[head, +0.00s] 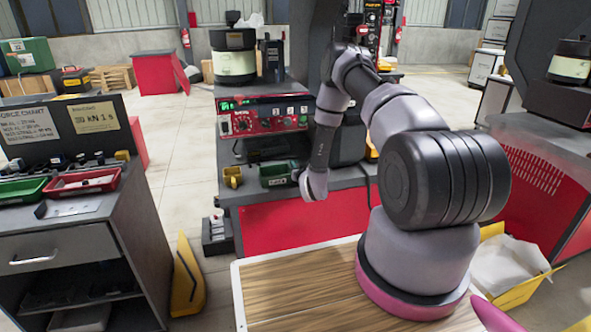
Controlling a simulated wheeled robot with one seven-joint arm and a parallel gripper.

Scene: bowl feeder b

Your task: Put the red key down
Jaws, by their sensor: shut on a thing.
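I cannot make out the red key in the head view. My arm reaches over the bench in the middle, and its last visible part hangs down at the bench's front edge. The fingers of my gripper do not show; they seem hidden behind my own wrist. What they hold cannot be seen.
The middle bench carries a red control box (265,118), a green bin (279,173), a small yellow bin (233,176) and a bowl feeder (233,58). At left, a grey cabinet (56,243) bears a red tray (82,182) and a green tray (22,190). A yellow stand (187,280) is on the floor.

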